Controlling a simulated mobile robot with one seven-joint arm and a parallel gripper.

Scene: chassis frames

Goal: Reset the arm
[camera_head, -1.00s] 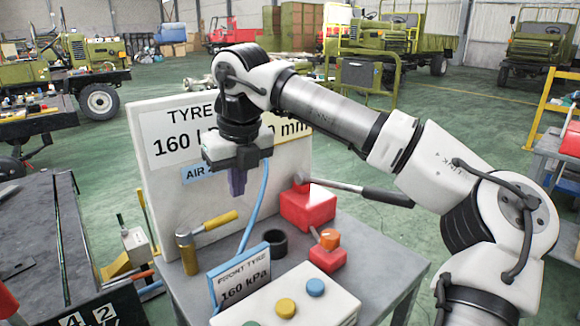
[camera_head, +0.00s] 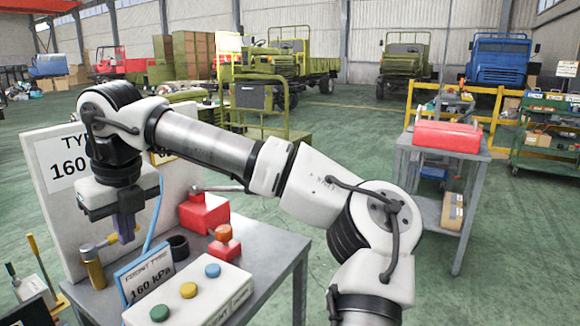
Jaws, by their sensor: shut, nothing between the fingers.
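My arm reaches from the lower right across the view to the left, bent at the elbow. My gripper (camera_head: 124,228) points down in front of the white sign board (camera_head: 48,205). Its fingers are shut and hold nothing. It hangs above the grey work table (camera_head: 275,262), close to the brass valve with the yellow handle (camera_head: 93,268), which it partly overlaps in the view. Whether it touches the valve cannot be told.
On the table are a white button box (camera_head: 205,290), a gauge card reading 160 kPa (camera_head: 146,277), a red box with a lever (camera_head: 204,213), an orange knob (camera_head: 223,233) and a black ring (camera_head: 178,247). A cart with a red toolbox (camera_head: 447,136) stands right. Green floor lies between.

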